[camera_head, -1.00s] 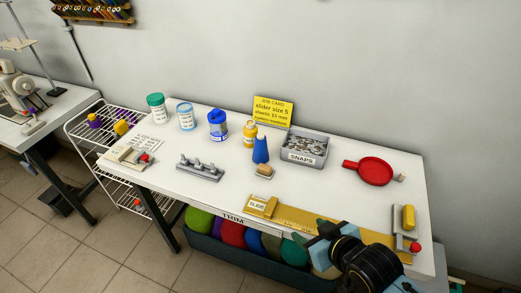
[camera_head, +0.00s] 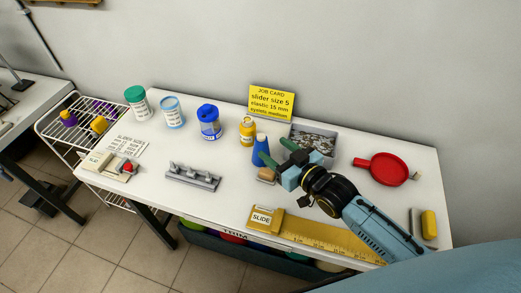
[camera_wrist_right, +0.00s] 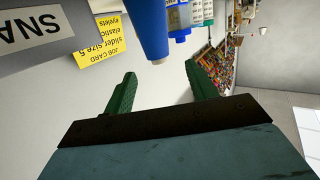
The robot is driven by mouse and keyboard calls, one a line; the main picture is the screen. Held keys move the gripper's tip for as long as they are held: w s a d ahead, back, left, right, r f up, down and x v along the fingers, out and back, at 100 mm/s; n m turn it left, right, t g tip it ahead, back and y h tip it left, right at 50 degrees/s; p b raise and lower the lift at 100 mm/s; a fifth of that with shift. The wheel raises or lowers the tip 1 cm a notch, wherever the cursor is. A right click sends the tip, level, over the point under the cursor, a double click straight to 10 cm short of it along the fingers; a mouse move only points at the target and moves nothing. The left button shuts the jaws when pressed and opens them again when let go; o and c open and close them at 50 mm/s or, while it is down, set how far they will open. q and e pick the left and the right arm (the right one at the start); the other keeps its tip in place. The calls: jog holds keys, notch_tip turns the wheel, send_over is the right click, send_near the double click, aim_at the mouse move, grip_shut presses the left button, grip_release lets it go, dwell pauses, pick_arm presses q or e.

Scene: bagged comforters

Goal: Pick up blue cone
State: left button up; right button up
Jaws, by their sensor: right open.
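The blue cone (camera_head: 261,150) stands on the white table, left of the snaps bin; it has a pale tip in the head view. In the right wrist view the blue cone (camera_wrist_right: 152,28) shows at the top, ahead of the gap between my fingers. My right gripper (camera_head: 274,153) is open and empty, just right of the cone, with its green fingers pointing toward it. The open fingers (camera_wrist_right: 160,76) also show in the wrist view, with no contact visible. My arm hides part of the snaps bin. My left gripper is out of view.
A yellow bottle (camera_head: 248,131) stands close behind the cone, and a small wooden-topped block (camera_head: 267,174) lies in front. The snaps bin (camera_head: 327,136) is behind my gripper. A red pan (camera_head: 382,169) is to the right. A grey rack (camera_head: 192,178) sits left.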

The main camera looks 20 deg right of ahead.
aim_at(265, 140)
jog(key=shift+w+a+f, duration=0.1)
jog(key=shift+w+a, duration=0.1)
jog(key=shift+w, duration=0.35)
jog(key=shift+x, duration=0.9)
jog(key=x, duration=0.3)
jog(key=shift+w, duration=0.3)
jog(key=shift+w+a, duration=0.1)
jog(key=shift+w, duration=0.1)
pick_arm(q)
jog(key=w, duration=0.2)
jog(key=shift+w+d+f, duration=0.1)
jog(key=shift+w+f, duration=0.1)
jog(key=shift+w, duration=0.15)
pick_arm(e)
grip_shut()
